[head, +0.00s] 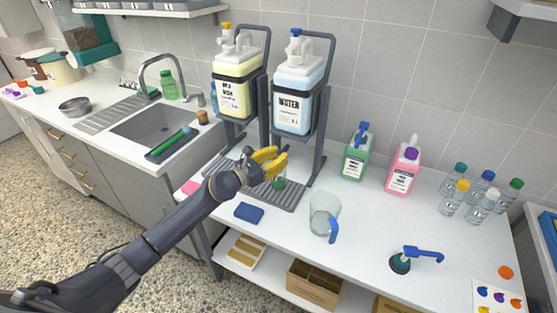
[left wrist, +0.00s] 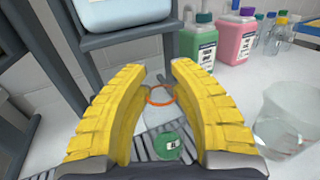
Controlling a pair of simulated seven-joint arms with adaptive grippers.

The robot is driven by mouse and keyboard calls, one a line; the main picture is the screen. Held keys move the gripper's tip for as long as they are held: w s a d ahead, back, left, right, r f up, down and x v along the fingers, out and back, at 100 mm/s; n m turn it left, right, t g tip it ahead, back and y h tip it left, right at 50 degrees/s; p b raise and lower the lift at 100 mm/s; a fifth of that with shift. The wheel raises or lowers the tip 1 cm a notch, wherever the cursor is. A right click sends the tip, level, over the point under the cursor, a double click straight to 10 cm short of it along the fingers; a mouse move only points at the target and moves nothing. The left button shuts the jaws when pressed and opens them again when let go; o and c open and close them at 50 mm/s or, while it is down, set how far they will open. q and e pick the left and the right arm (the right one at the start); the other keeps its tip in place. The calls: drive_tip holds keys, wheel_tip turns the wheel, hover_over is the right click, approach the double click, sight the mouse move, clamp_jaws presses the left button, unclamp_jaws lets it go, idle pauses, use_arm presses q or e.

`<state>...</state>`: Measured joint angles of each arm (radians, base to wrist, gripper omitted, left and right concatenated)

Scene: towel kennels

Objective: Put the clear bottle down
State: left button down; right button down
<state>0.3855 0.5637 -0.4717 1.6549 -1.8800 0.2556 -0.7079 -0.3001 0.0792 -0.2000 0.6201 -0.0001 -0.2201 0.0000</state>
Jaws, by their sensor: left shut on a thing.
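My left gripper (head: 268,162) has yellow fingers and is over the grey ribbed drip tray (head: 290,195), in front of the two dispenser stands. It is shut on the clear bottle (left wrist: 160,110), which shows faintly between the fingers with an orange ring at its top. My right gripper is not in view.
Yellow (head: 237,88) and blue (head: 298,98) jugs hang on stands behind. A clear pitcher (head: 323,208) stands right of the tray; a blue cloth (head: 249,213) lies in front. Green (head: 355,160) and pink (head: 402,172) bottles stand at the back.

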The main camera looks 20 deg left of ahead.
use_arm(q)
drive_tip(key=shift+f, duration=0.85)
drive_tip(key=c, duration=1.2)
unclamp_jaws()
drive_tip(key=shift+o, duration=0.2)
drive_tip(key=v, duration=1.2)
